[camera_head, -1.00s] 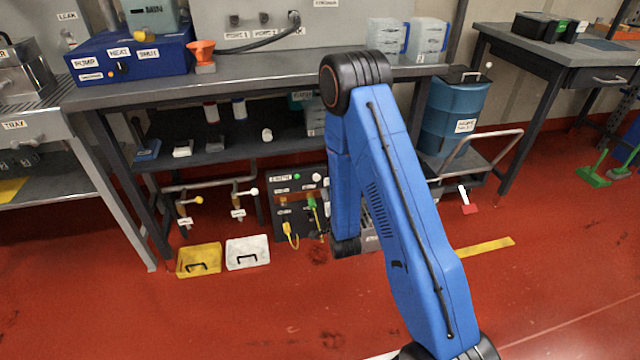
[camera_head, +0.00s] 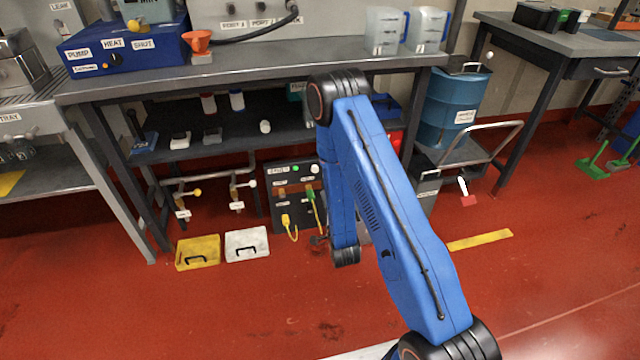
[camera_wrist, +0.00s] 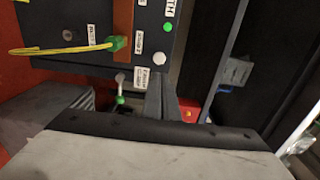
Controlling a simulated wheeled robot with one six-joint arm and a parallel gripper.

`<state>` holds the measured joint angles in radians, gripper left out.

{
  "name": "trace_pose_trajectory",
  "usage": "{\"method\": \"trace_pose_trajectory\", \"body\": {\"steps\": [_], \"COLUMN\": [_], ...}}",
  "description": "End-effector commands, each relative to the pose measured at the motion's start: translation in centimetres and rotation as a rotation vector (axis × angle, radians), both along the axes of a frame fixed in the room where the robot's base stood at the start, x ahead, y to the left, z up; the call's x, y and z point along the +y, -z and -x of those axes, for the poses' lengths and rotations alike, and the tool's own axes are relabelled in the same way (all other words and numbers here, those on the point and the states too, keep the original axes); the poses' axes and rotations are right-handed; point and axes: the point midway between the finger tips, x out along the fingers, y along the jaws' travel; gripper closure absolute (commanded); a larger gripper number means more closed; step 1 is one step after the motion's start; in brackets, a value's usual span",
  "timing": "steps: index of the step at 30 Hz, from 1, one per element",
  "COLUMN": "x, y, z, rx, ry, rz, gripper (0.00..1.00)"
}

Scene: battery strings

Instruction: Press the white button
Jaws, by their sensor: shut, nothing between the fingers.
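The white button (camera_head: 314,169) is a small round knob at the top right of a dark control panel (camera_head: 280,190) under the bench. It sits beside a green round light (camera_head: 295,168). In the wrist view the panel looks turned, and the white button (camera_wrist: 159,58) shows just beyond my fingertips, below the green light (camera_wrist: 167,27). My gripper (camera_wrist: 160,86) is shut and empty, its dark fingers pointing toward the panel. I cannot tell whether the tips touch the panel. In the head view my arm hides my gripper.
Green and yellow plugs with cables (camera_head: 287,222) are on the panel. Yellow (camera_head: 198,252) and white (camera_head: 247,244) trays stand on the red floor to its left. A blue drum (camera_head: 452,100) stands on a cart to the right. The bench top (camera_head: 240,68) overhangs the panel.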

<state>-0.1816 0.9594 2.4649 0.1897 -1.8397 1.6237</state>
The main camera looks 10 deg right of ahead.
Motion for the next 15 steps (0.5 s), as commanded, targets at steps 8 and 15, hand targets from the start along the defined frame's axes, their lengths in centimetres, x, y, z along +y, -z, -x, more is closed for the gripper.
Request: {"method": "trace_pose_trajectory", "body": {"steps": [8, 15], "x": [0.0, -0.1], "y": [-0.1, 0.0], "z": [-3.8, -8.0], "rx": [-0.004, -0.002], "ry": [0.001, 0.001], "rz": [-0.001, 0.0], "gripper": [1.0, 1.0]}}
